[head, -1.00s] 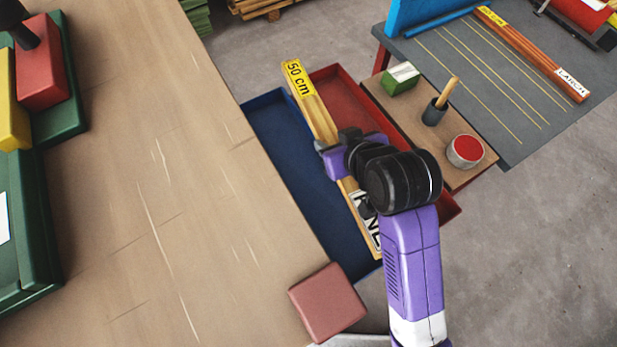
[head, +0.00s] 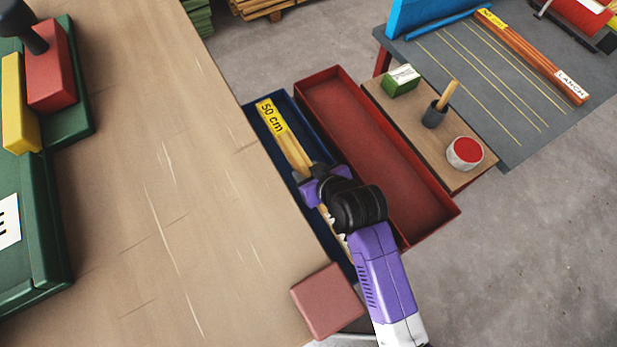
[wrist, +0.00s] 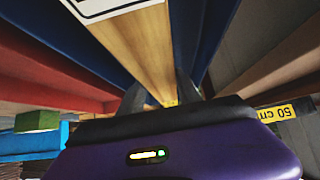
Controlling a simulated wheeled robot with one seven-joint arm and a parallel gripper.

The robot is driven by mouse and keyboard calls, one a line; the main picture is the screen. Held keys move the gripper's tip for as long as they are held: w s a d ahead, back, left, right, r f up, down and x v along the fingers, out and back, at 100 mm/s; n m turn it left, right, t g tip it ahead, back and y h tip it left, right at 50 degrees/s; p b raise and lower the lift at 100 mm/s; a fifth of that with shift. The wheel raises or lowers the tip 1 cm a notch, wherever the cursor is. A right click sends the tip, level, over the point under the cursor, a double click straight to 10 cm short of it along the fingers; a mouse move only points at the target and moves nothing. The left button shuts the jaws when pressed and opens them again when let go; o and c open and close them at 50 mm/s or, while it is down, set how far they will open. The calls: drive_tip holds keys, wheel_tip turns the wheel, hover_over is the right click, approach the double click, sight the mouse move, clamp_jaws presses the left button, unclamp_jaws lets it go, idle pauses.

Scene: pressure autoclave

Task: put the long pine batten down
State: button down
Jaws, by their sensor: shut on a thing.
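The long pine batten (head: 293,152) has a yellow "50 cm" label at its far end. In the head view it lies lengthwise over the blue tray (head: 256,122), in line with it. My gripper (head: 314,186) is shut around the batten near its middle. My wrist and arm hide much of the batten's near part. The wrist view shows the batten (wrist: 146,45) running between the fingers, with part of a white label at the top. I cannot tell whether the batten touches the tray floor.
An empty red tray (head: 372,140) lies right of the blue one. A wooden bench top (head: 150,200) is on the left, with a pinkish block (head: 328,300) at its edge. A brown board (head: 407,117) holds a green box, a cup and a red-topped tin. A larch batten (head: 530,55) lies on the grey table.

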drive_tip(key=shift+f, duration=2.3)
drive_tip(key=shift+f, duration=0.15)
drive_tip(key=c, duration=0.8)
unclamp_jaws()
drive_tip(key=shift+c, duration=0.2)
drive_tip(key=shift+s+r, duration=0.1)
drive_tip(key=shift+r, duration=0.15)
drive_tip(key=v, duration=1.1)
drive_tip(key=shift+s+d+r, duration=0.2)
drive_tip(key=shift+d, duration=0.05)
